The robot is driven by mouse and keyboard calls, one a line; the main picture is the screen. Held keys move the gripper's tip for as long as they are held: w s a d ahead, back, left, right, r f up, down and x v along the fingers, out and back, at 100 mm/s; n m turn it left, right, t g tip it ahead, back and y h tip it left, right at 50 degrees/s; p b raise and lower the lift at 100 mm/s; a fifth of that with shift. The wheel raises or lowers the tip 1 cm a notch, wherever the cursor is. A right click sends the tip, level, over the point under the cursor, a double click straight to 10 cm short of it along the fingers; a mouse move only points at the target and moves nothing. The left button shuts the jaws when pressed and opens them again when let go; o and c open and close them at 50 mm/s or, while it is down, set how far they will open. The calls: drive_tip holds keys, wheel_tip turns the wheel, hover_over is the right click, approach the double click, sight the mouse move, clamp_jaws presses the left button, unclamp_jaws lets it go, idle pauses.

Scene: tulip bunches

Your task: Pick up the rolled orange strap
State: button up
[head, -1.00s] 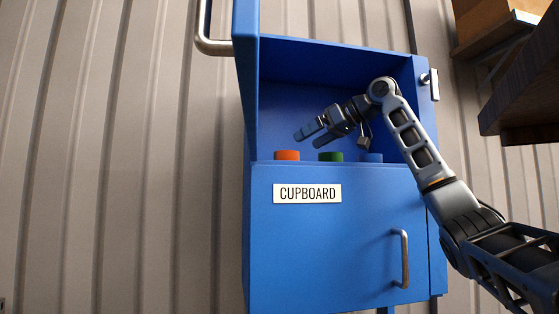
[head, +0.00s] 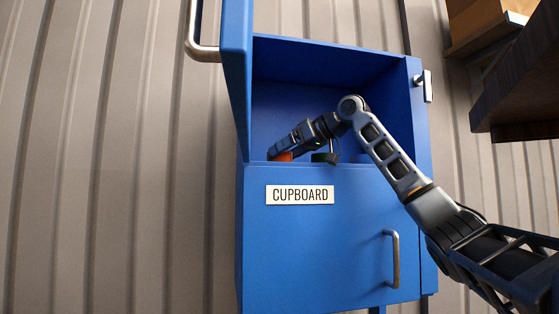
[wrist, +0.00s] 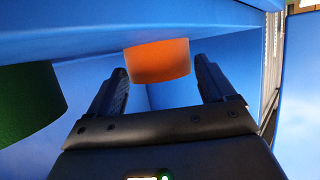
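The rolled orange strap (head: 285,157) stands on the cupboard's open shelf at the left, partly covered by my gripper in the head view. In the wrist view the orange strap (wrist: 158,60) shows between the two fingertips, with a narrow gap on each side. My gripper (wrist: 160,72) is open, and its fingers reach to either side of the strap. In the head view my gripper (head: 272,151) is low over the shelf's front, at the strap. The strap's far side is hidden.
A green roll (head: 320,157) stands right of the orange one; it also shows in the wrist view (wrist: 30,100). The blue cupboard (head: 330,240) has its upper door (head: 236,80) swung open at left. Its right side wall (head: 416,120) is near my arm. A dark wooden edge (head: 520,90) is at right.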

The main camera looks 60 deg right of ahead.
drive_tip(key=c, duration=0.8)
drive_tip(key=shift+r, duration=0.15)
